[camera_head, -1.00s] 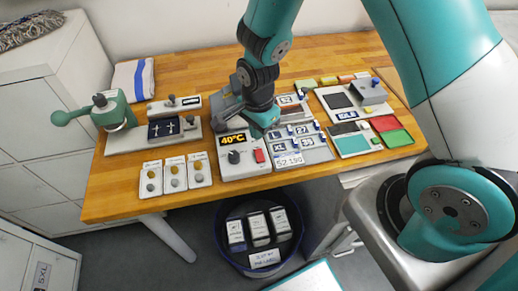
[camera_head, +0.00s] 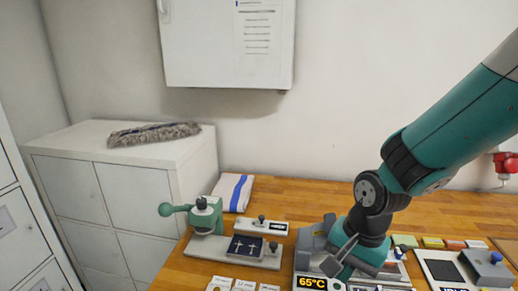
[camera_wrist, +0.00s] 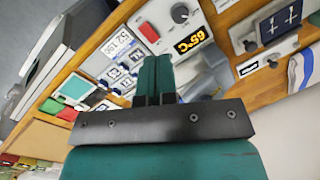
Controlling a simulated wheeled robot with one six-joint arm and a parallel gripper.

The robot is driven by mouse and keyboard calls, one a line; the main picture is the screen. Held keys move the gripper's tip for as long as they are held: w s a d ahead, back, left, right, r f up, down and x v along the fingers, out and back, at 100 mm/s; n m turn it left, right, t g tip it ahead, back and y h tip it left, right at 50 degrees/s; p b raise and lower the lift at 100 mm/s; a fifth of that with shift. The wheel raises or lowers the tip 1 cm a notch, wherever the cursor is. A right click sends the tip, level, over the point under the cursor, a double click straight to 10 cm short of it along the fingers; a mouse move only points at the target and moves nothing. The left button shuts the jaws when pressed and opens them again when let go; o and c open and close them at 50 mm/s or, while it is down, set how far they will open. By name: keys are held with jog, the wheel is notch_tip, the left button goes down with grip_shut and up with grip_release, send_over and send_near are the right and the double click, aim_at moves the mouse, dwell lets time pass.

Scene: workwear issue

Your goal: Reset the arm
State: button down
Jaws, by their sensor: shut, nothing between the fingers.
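My arm comes in from the right in the head view and bends down to my gripper (camera_head: 338,264), low over the grey press with a lit display (camera_head: 312,282) reading 65°C. In the wrist view my gripper (camera_wrist: 149,58) has its two teal fingers side by side, shut, with nothing seen between them. The press's white control panel (camera_wrist: 172,12), with a black dial and the 65°C display, lies beyond the fingertips. Whether the fingers touch the press I cannot tell.
A green lever press (camera_head: 206,216) and a dark pad with two crosses (camera_head: 245,247) stand left on the wooden table (camera_head: 320,192). Size-label blocks (camera_wrist: 114,72) lie beside the fingers in the wrist view. A white wall cabinet (camera_head: 220,45) hangs above. A grey duster (camera_head: 153,134) lies on the cabinet at left.

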jog(key=s+r+n+y+b, duration=0.1)
jog(key=s+r+n, duration=0.3)
jog(key=s+n, duration=0.3)
jog(key=s+a+r+n+y+b, duration=0.1)
jog(key=s+r+n+b, duration=0.1)
jog(key=s+r+n, duration=0.3)
jog(key=s+n, duration=0.2)
jog(key=shift+s+a+r+n, duration=0.2)
jog(key=shift+a+n, duration=0.05)
jog(key=shift+n, duration=0.05)
